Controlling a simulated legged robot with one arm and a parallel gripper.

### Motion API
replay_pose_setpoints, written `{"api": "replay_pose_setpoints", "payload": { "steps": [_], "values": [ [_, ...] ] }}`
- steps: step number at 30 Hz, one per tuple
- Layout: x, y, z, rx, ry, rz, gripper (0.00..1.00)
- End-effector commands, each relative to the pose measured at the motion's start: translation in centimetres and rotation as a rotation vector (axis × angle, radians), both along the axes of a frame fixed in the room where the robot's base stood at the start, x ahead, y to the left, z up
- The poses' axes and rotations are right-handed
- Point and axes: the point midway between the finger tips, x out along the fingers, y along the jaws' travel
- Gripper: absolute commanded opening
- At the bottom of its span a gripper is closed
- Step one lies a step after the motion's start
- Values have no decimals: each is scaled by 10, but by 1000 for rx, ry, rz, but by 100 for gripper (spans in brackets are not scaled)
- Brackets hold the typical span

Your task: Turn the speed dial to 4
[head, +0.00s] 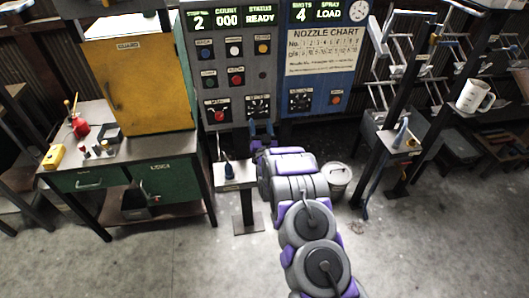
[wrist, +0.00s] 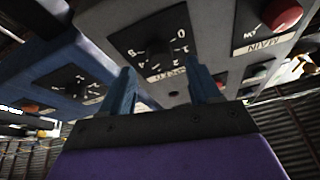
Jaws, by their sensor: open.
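The speed dial (wrist: 158,50) is a black knob on a dark square plate with white numerals on the grey control panel. In the wrist view it appears turned over, with a label beside it. In the head view the grey panel's dial (head: 258,106) is at the panel's lower right. My gripper (wrist: 161,72) is open, its two blue fingers pointing at the panel on either side of the knob's line. I cannot tell whether they touch it. In the head view my gripper (head: 262,128) is just below the dial. The knob's pointer is too dark to read.
A blue panel (head: 320,60) with a similar dial (head: 300,100) adjoins on the right. A red knob (head: 218,115) is left of the speed dial. A small pedestal (head: 235,175) stands left of my arm, a bucket (head: 338,178) right. The grey panel's display (head: 228,19) shows 2, 000, READY.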

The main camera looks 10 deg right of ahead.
Motion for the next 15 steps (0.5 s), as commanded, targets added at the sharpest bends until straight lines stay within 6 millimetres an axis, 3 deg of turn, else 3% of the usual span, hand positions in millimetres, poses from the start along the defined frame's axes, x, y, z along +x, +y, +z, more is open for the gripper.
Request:
{"api": "replay_pose_setpoints", "payload": {
  "steps": [9, 15],
  "values": [
    [-55, 2, -24, 1, 3, 1, 62],
    [-78, 2, -36, 1, -1, 0, 62]
  ]
}}
